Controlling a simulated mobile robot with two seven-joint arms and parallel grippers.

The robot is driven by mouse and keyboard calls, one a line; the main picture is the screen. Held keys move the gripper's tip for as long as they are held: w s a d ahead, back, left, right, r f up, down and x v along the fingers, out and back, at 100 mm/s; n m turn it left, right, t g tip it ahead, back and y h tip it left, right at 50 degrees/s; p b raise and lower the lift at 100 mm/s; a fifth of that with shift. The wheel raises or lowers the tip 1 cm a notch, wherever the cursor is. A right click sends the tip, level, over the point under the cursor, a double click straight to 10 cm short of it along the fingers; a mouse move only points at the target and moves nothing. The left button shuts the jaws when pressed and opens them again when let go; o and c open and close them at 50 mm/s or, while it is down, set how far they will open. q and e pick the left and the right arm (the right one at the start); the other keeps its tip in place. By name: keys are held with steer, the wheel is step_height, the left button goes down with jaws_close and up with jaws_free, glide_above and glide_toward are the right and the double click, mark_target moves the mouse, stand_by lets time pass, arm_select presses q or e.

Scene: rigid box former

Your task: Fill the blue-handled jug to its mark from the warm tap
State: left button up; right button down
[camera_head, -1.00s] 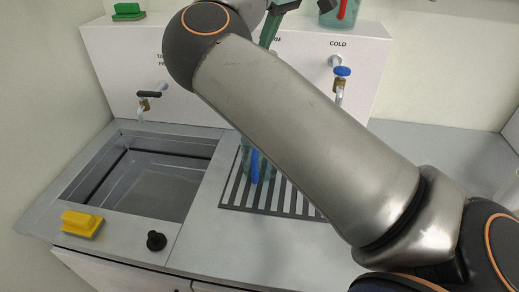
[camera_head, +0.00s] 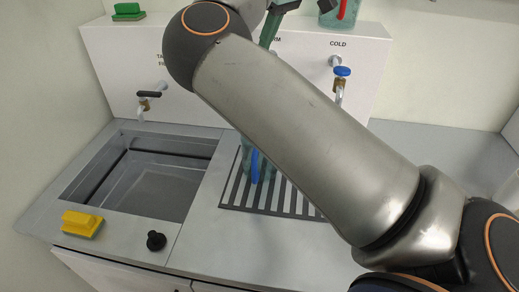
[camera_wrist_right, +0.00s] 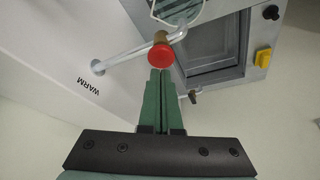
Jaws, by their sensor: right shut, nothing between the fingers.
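The blue-handled jug (camera_head: 248,158) stands on the slatted drain grate, partly hidden behind my right arm. In the right wrist view a see-through vessel (camera_wrist_right: 178,8), apparently this jug, is cut off by the top edge, below the spout's end. Its mark and water level cannot be made out. The warm tap has a red knob (camera_wrist_right: 160,56) and a pale spout (camera_wrist_right: 130,54) beside the WARM label. My right gripper (camera_wrist_right: 160,76) is shut and empty, its green fingertips right at the red knob; whether they touch is unclear. My left gripper is out of view.
The cold tap (camera_head: 341,72) has a blue knob, and a dark-handled tap (camera_head: 149,94) hangs over the sink (camera_head: 150,185). A yellow sponge (camera_head: 82,223) and black knob (camera_head: 156,241) sit in front. A red-handled jug (camera_head: 338,14) and green block (camera_head: 128,11) are on the ledge.

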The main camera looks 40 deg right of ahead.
steer(key=shift+f, duration=0.1)
steer(key=shift+f+b, duration=0.7)
steer(key=shift+f, duration=0.45)
steer(key=shift+r, duration=0.1)
stand_by(0.7)
steer(key=shift+r+p, duration=1.15)
steer(key=shift+p, duration=0.1)
step_height(320, 180, up, 6)
steer(key=p, duration=0.6)
